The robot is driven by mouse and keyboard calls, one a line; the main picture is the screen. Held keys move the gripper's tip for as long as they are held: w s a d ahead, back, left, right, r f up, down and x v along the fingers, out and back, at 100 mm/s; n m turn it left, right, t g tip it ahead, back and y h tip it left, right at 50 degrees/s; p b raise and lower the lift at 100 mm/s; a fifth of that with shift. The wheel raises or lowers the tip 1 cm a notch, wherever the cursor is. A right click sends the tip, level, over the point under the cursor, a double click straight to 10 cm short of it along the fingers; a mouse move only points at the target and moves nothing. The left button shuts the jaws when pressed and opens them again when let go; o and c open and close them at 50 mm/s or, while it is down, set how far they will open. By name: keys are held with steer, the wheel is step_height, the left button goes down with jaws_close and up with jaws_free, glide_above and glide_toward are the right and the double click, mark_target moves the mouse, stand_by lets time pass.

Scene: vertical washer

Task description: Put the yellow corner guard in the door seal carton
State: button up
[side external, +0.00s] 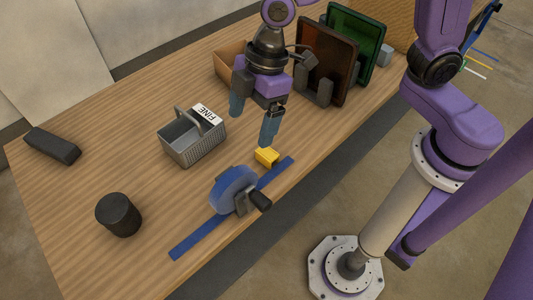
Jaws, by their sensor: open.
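The yellow corner guard (267,157) is a small yellow block on the wooden table, close to a blue strip. My gripper (252,124) is open and empty, with its blue fingers spread apart. Its nearer finger is just above and behind the yellow corner guard in the picture; I cannot tell the exact height. A brown cardboard carton (226,69) stands behind my gripper and is partly hidden by it. I cannot read a label on it, so I cannot confirm that it is the door seal carton.
A blue round tool with a dark handle (236,190) sits on the blue strip (200,235). A grey basket marked FINE (190,143), a black cylinder (118,214) and a dark block (52,146) stand to the left. Brown and green panels (355,40) stand in a rack behind.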

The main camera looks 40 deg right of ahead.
steer(key=w+d+r+n+h, duration=0.2)
steer(key=w+d+h, duration=0.15)
steer(key=d, duration=0.45)
glide_toward(268, 152)
steer(key=f, duration=1)
steer(key=shift+w+d+f, duration=0.1)
steer(key=shift+d, duration=0.15)
steer(key=shift+c, duration=0.3)
steer(key=c, duration=1.1)
steer(key=shift+o, duration=0.2)
steer(key=shift+r, duration=0.2)
